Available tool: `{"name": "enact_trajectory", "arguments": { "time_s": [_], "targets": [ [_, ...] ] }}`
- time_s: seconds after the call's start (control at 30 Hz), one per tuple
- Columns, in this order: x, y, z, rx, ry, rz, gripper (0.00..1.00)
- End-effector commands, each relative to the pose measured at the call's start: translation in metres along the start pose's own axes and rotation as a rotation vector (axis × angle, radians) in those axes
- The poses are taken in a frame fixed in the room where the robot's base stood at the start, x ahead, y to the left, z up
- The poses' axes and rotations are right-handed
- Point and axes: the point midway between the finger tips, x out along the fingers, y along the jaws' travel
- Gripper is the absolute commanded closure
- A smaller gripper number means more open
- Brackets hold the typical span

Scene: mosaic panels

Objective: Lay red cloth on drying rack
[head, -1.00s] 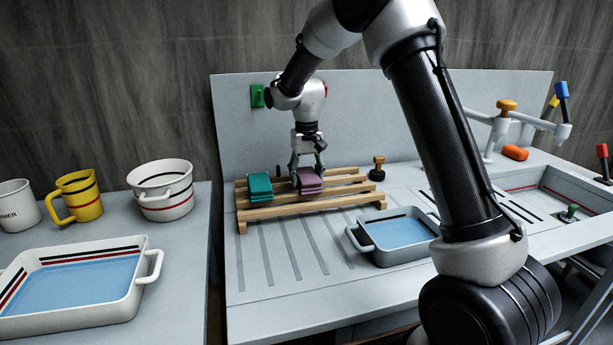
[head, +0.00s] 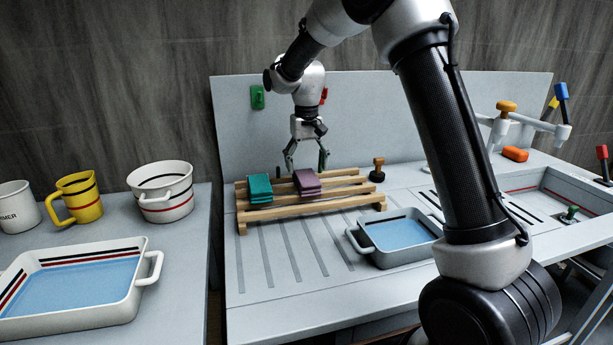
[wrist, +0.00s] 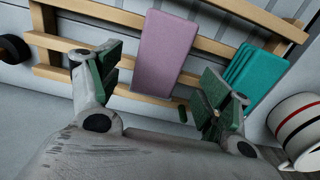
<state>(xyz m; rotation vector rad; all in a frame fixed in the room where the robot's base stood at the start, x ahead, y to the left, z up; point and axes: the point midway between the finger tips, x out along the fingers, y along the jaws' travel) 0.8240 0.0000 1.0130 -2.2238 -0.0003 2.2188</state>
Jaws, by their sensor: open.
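The wooden drying rack (head: 300,208) stands on the grey worktop. A folded mauve cloth (head: 308,183) and a folded teal cloth (head: 259,189) lie on it side by side. My gripper (head: 306,168) is open and empty just above and behind the mauve cloth. In the wrist view the mauve cloth (wrist: 166,50) shows beyond the open fingers, apart from them, with the teal cloth (wrist: 250,78) to its right. A small red item (head: 324,95) shows at the back panel, mostly hidden by my arm; I cannot tell whether it is a cloth.
A green item (head: 257,97) is on the back panel. A grey basin (head: 372,250) of water stands in front of the rack, and a wooden-topped knob (head: 377,169) to its right. A white tub (head: 140,297), yellow jug (head: 78,197) and white pot (head: 162,191) stand at left.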

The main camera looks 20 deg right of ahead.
Motion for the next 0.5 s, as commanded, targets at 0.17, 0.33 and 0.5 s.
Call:
{"name": "enact_trajectory", "arguments": {
  "time_s": [0.17, 0.33, 0.5],
  "targets": [
    [-0.042, 0.000, -0.001, 0.000, 0.004, -0.001, 0.22],
    [-0.066, 0.000, 0.000, 0.000, 0.001, 0.000, 0.22],
    [-0.075, 0.000, 0.000, 0.000, 0.000, 0.000, 0.22]
  ]
}}
